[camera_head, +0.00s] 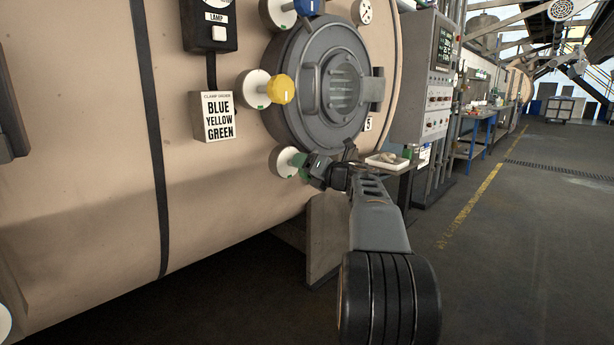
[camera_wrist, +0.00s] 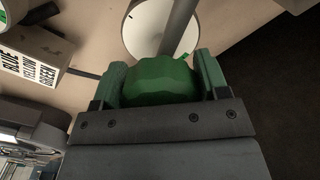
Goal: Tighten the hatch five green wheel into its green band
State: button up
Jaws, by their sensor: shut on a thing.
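Hatch five (camera_head: 320,85) is a round grey door marked 5, with clamp wheels around its rim. The green wheel (camera_head: 299,160) is at its lower left, partly hidden by my gripper (camera_head: 310,168) in the head view. In the wrist view the green wheel (camera_wrist: 160,80) sits between the two fingers of my gripper (camera_wrist: 160,85), which is shut on it. Behind the wheel is a white round dial (camera_wrist: 150,28) crossed by a grey rod. A small green band (camera_wrist: 184,57) shows at the dial's edge. I cannot tell where the wheel's mark points.
The yellow wheel (camera_head: 281,89) and blue wheel (camera_head: 306,7) are on the same hatch. A clamp order sign (camera_head: 213,117) reads blue, yellow, green. A control cabinet (camera_head: 427,80) and small tray (camera_head: 387,161) stand right of the hatch. The floor at right is open.

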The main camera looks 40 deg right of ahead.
jog(key=shift+f+n+b, duration=0.1)
jog(key=shift+n+b, duration=1.2)
jog(key=shift+n, duration=0.9)
jog(key=o, duration=0.9)
jog(key=s, duration=0.4)
jog(key=s+d+p, duration=0.1)
jog(key=s, duration=0.4)
jog(key=s+d, duration=0.1)
jog(key=s, duration=0.3)
jog(key=shift+s+d+p, duration=0.15)
jog(key=shift+s+p, duration=0.15)
jog(key=shift+p, duration=0.05)
